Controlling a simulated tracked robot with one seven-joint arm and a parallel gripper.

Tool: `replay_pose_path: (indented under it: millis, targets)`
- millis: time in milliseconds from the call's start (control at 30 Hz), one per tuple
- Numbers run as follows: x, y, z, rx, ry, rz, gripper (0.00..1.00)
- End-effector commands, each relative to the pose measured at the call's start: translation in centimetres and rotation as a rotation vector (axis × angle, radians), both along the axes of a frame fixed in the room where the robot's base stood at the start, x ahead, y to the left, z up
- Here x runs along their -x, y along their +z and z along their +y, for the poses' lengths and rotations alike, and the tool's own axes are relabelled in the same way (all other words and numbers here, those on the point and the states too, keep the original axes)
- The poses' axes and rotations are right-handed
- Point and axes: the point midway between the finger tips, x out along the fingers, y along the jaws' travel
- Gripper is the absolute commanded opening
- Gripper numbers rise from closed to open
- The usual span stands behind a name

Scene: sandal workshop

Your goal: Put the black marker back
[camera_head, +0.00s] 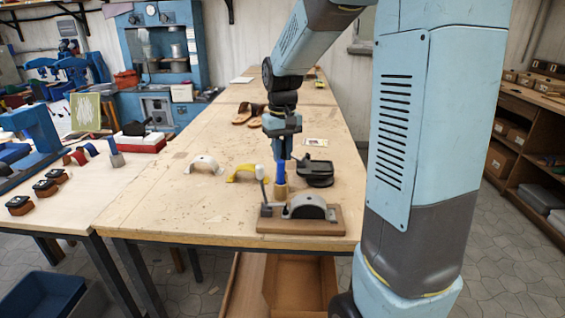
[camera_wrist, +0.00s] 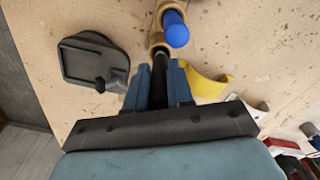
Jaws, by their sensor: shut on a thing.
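The black marker (camera_wrist: 159,68) is between my gripper's fingers in the wrist view, and my gripper (camera_wrist: 158,90) is shut on it. Its far end meets a small wooden holder (camera_wrist: 157,40); I cannot tell whether it is inside or just above. A blue marker (camera_wrist: 175,30) stands beside it in a wooden holder. In the head view my gripper (camera_head: 282,150) points down over the bench, just above the blue marker (camera_head: 280,174) and the wooden holder (camera_head: 279,191). The black marker is not clearly visible there.
A black dish-like device (camera_head: 316,173) lies close to the right of the holder. A yellow strap (camera_head: 242,173) and a white strap (camera_head: 207,162) lie to the left. A lever tool on a wooden base (camera_head: 325,226) stands in front. Sandals (camera_head: 248,112) lie further back.

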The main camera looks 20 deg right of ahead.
Motion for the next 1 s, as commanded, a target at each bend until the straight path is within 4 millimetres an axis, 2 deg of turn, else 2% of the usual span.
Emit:
replay_pose_path:
  millis: [133, 167, 233, 600, 633, 900, 1000]
  targets:
    - [0.0, -2.0, 0.0, -0.001, -0.001, 0.004, 0.05]
    - [0.0, -2.4, 0.0, -0.001, -0.001, 0.003, 0.01]
    - [0.1, -3.0, 0.0, 0.0, -0.001, 0.002, 0.01]
    - [0.0, -3.4, 0.0, 0.0, 0.0, 0.001, 0.01]
    - [0.0, -3.4, 0.0, 0.0, 0.0, 0.001, 0.22]
    - [0.0, -3.3, 0.0, 0.0, 0.0, 0.001, 0.47]
    - [0.0, -3.3, 0.0, 0.0, 0.0, 0.001, 0.47]
